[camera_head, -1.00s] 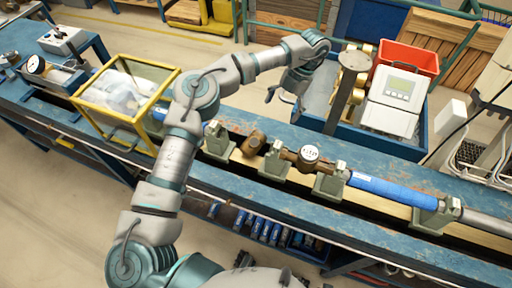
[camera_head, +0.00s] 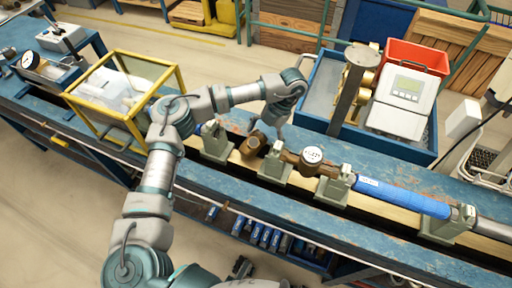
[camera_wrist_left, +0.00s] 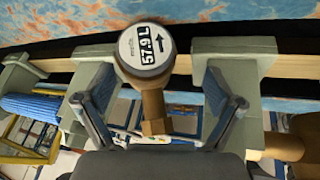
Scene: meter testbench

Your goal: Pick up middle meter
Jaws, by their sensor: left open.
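The middle meter (camera_head: 253,143) is a brown brass body between two grey-green clamps on the bench rail. In the left wrist view the meter (camera_wrist_left: 150,75) shows a round white dial reading 57.9 L with a black arrow. My left gripper (camera_head: 268,128) is just above and behind it in the head view, reaching down. In the wrist view its open fingers (camera_wrist_left: 158,102) stand on either side of the meter, with visible gaps. Another brass meter (camera_head: 312,157) with a white dial sits to the right. My right gripper is not in view.
Clamps stand close on both sides, left (camera_head: 216,143) and right (camera_head: 275,164). A blue pipe (camera_head: 402,197) runs along the rail at right. A blue tray (camera_head: 388,149) with a grey display box (camera_head: 398,103) stands behind. A yellow-framed case (camera_head: 128,115) is at left.

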